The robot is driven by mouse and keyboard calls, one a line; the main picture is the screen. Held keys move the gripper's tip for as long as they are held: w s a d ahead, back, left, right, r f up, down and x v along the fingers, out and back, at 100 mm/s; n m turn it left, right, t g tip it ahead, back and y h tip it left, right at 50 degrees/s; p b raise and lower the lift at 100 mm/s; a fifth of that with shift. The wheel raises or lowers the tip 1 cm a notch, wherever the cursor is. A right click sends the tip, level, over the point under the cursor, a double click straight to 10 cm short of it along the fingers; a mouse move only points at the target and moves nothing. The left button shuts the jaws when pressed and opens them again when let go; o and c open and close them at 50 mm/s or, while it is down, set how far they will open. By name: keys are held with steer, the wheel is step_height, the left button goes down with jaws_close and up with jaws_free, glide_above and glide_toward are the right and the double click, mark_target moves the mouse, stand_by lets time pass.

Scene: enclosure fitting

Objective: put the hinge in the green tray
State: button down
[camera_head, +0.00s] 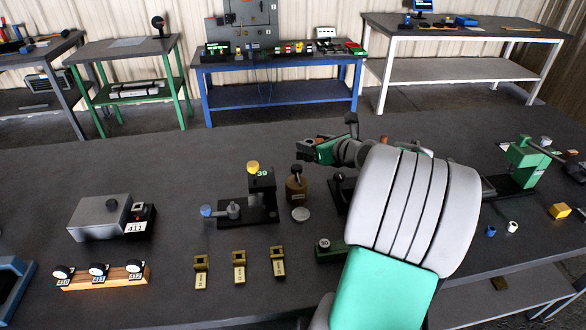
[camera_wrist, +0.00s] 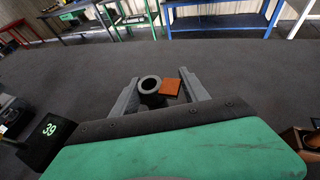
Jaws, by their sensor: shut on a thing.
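My gripper (camera_head: 305,149) is held above the middle of the dark bench in the head view, pointing left. In the wrist view its two grey fingers (camera_wrist: 160,84) are shut on a small part with a dark grey round barrel and an orange-brown flat plate. This part looks like the hinge (camera_wrist: 171,87). In the head view the hinge is too small and covered to make out clearly. I cannot pick out a green tray in either view. My arm hides part of the bench to the right.
A black fixture marked 39 (camera_head: 262,181) stands below and left of my gripper, beside a brown weight-like piece (camera_head: 297,186). A green press (camera_head: 525,160) stands right. The bench's far left is clear.

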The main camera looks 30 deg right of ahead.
step_height(320, 180, down, 7)
steer(key=shift+r+b, duration=0.15)
steer(key=shift+b, duration=0.15)
steer(key=c, duration=0.6)
jaws_free()
steer(key=shift+o, duration=0.2)
